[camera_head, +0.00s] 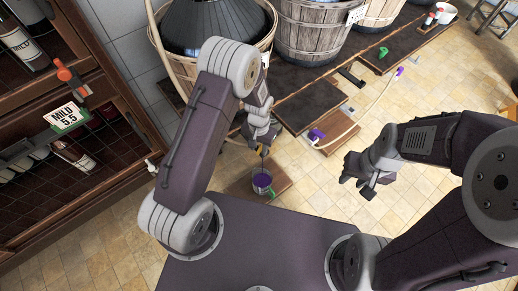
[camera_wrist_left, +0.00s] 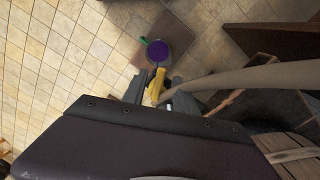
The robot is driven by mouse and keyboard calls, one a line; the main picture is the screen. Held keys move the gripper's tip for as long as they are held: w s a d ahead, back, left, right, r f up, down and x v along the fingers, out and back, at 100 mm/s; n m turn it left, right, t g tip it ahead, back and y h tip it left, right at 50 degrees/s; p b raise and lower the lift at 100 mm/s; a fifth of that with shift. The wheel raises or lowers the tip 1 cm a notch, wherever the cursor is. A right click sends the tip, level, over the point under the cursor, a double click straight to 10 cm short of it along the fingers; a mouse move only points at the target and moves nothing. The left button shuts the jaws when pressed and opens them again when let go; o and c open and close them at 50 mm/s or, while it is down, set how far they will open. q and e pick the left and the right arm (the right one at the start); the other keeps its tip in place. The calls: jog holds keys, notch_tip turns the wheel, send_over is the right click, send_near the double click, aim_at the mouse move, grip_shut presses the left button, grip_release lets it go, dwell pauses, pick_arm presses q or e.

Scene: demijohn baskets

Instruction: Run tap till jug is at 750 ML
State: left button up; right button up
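A small jug (camera_head: 262,181) with purple liquid in it stands on a brown board on the floor, below my left gripper (camera_head: 263,147). In the left wrist view the jug (camera_wrist_left: 158,53) shows from above with a green handle; its level marks cannot be read. A yellow tap piece (camera_wrist_left: 156,86) sits between the fingers of my left gripper (camera_wrist_left: 157,92), by a pale hose (camera_wrist_left: 240,78). Whether the fingers press on it is unclear. My right gripper (camera_head: 357,181) is empty as far as I can see, fingers apart, to the right of the jug.
Wooden baskets (camera_head: 313,30), one holding a dark demijohn (camera_head: 212,22), stand at the back by dark boards (camera_head: 312,97). A purple clip (camera_head: 316,135) lies there with a hose. A wine shelf (camera_head: 85,190) with bottles stands left. Tiled floor is clear at right.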

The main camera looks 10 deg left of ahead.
pick_arm(q)
jog(key=shift+w+f, duration=0.1)
jog(key=shift+f, duration=0.2)
grip_shut()
jog(key=shift+a+r+m+p, duration=0.35)
jog(key=shift+m+p, duration=0.45)
jog(key=shift+p, duration=0.15)
jog(key=m, duration=0.1)
jog(key=m+p, duration=0.1)
jog(key=m, duration=0.1)
jog(key=shift+w+a+f, duration=0.3)
jog(key=shift+w+a, duration=0.05)
grip_release()
